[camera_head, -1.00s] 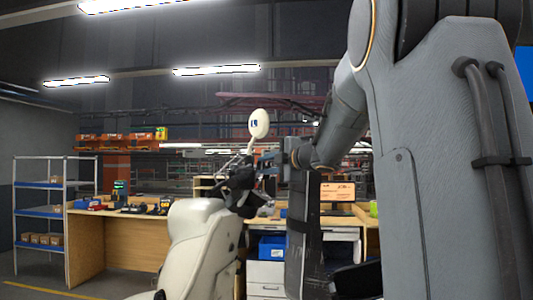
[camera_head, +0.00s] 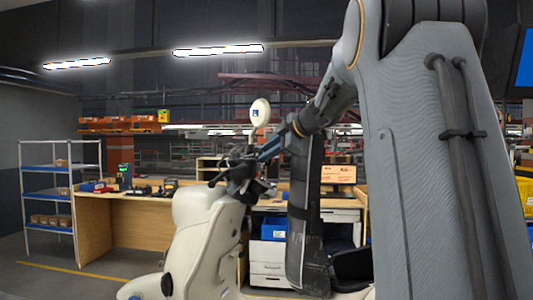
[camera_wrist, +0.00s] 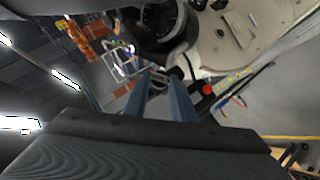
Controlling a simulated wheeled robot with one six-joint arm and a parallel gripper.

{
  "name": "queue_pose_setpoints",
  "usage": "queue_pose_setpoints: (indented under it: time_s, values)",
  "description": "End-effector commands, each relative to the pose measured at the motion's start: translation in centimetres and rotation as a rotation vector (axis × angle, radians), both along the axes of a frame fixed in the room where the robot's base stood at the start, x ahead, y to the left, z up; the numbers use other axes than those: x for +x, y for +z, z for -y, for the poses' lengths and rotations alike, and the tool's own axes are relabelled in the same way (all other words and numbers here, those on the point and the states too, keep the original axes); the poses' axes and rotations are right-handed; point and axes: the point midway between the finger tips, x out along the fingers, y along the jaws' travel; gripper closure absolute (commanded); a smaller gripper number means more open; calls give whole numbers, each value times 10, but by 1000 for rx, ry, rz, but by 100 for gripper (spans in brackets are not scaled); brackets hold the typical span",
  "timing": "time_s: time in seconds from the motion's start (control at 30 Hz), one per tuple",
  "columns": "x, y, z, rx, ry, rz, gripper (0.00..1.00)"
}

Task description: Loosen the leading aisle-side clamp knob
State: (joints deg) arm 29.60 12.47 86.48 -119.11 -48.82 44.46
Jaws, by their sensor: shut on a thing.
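My gripper (camera_head: 246,172) is at the top of a cream, seat-like body (camera_head: 200,235) in the head view, among dark parts that hide its tips. In the wrist view the two blue-grey fingers of my gripper (camera_wrist: 168,76) reach forward, close together at the tips. They are shut on a small dark part (camera_wrist: 176,72) beside the cream body (camera_wrist: 225,40). Whether this part is the clamp knob is too small to tell. A red round piece (camera_wrist: 208,89) lies just right of the fingertips, apart from them.
A white disc (camera_head: 260,112) on a stalk stands above the cream body. Behind are a wooden bench (camera_head: 125,232), a shelf rack (camera_head: 48,205) and white drawers (camera_head: 267,274). A yellow line (camera_wrist: 290,137) marks open grey floor.

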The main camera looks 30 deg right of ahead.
Motion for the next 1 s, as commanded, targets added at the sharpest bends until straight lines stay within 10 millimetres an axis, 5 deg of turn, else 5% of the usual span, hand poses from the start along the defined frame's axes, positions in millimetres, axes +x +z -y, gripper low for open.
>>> queue_pose_setpoints:
  time_s: [0.57, 0.6, 0.67, 1.0]
  values:
    - [1, 2, 0, 17, -1, -19, 99]
    - [1, 2, 0, 17, -1, -19, 70]
    - [1, 2, 0, 17, -1, -19, 60]
    - [0, 1, 0, 17, 0, -21, 58]
